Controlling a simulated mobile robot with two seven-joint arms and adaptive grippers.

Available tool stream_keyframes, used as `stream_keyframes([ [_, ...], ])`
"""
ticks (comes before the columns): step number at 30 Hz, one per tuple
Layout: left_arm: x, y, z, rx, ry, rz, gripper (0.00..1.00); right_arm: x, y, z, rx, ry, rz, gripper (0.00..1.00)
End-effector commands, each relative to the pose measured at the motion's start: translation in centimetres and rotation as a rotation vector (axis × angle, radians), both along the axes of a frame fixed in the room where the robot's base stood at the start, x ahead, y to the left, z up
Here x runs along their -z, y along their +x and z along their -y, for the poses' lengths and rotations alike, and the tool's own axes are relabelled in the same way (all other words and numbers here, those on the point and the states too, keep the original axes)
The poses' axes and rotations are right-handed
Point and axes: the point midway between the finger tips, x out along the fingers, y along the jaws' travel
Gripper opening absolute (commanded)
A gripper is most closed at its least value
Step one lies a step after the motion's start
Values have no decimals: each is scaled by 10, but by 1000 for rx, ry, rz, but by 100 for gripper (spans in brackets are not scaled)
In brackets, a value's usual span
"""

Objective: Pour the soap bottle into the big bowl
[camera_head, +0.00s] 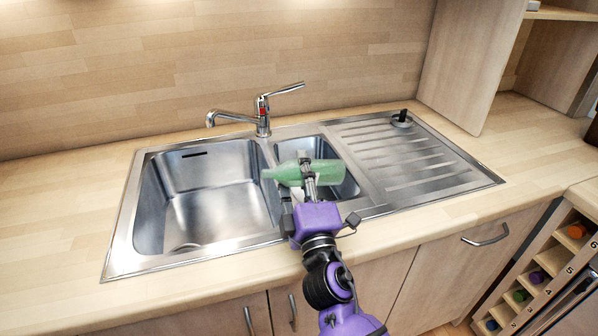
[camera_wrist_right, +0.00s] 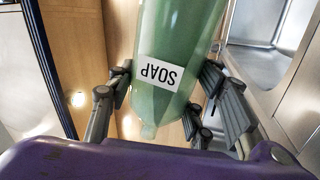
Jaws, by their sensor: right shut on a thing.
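The green soap bottle (camera_head: 318,173) lies roughly horizontal in the head view, its narrow end to the left, above the small sink basin. My right gripper (camera_head: 306,170) is shut around its body. In the right wrist view the bottle (camera_wrist_right: 178,50) shows a white label reading SOAP, between the fingers of my right gripper (camera_wrist_right: 160,100). The big bowl is the larger left basin of the steel sink (camera_head: 205,190). It looks empty, and the bottle is just right of it, near the divider. My left gripper is not in view.
A chrome tap (camera_head: 262,115) stands behind the basins, its spout reaching left over the big bowl. The ribbed drainboard (camera_head: 400,155) is at right with a dark plug-like object (camera_head: 402,120) on it. Wooden counter surrounds the sink.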

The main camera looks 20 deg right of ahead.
Motion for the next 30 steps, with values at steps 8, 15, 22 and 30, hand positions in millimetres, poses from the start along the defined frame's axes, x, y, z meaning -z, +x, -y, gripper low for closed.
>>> stream_keyframes([
  [8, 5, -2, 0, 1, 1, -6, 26, 7, 0, 0, 0, -68, 1, 15],
  [15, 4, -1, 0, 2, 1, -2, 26, 10, 0, 0, -1, -111, 3, 15],
  [22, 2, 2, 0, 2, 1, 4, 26, 10, 0, 0, 0, -112, 3, 15],
  [30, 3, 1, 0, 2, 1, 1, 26, 10, 0, 0, -1, -111, 3, 15],
])
